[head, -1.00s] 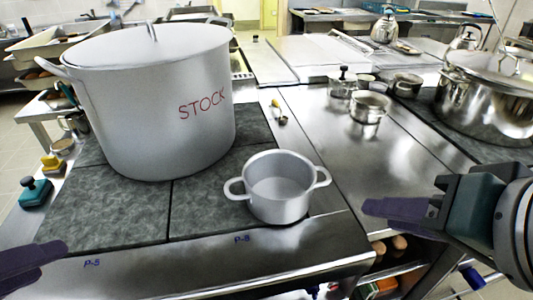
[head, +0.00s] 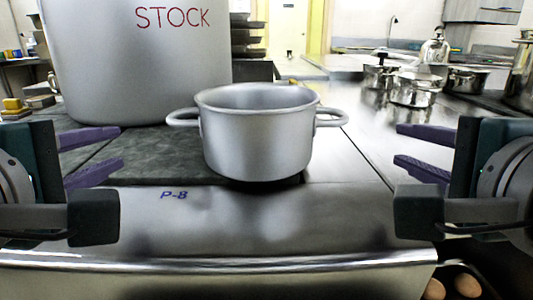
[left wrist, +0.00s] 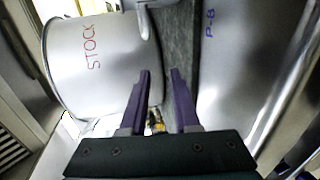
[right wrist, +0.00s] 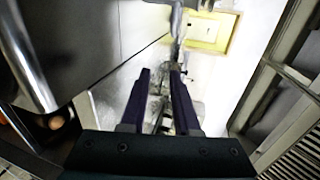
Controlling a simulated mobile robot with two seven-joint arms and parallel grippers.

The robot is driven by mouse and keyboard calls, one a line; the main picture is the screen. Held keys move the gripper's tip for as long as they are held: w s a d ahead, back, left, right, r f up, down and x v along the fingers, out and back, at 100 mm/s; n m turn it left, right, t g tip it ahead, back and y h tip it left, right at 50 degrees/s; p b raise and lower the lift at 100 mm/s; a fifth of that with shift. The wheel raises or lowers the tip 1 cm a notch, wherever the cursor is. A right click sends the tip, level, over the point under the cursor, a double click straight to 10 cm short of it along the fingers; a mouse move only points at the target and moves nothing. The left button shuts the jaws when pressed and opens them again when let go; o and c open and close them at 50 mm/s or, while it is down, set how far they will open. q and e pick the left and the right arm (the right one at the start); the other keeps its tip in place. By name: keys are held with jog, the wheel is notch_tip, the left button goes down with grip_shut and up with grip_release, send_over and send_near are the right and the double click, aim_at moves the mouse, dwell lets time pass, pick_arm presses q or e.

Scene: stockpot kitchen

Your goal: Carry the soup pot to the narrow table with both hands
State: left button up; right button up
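The soup pot (head: 257,140), a small grey open pot with two loop handles, stands upright on the dark slab near the counter's front edge. My left gripper (head: 120,147) is open and empty, left of the pot and apart from its left handle (head: 182,117). My right gripper (head: 397,145) is open and empty, right of the pot and apart from its right handle (head: 331,117). Both wrist views show spread purple fingers with nothing between them, in the left wrist view (left wrist: 160,72) and the right wrist view (right wrist: 160,74). I cannot make out the narrow table.
A large pot marked STOCK (head: 140,70) stands behind and left of the soup pot; it also shows in the left wrist view (left wrist: 95,65). Steel pots (head: 415,90) and a kettle (head: 435,50) stand at the back right. The steel counter (head: 350,165) right of the soup pot is clear.

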pick_arm(q)
jog(key=shift+a, duration=0.15)
pick_arm(e)
jog(key=shift+a, duration=0.15)
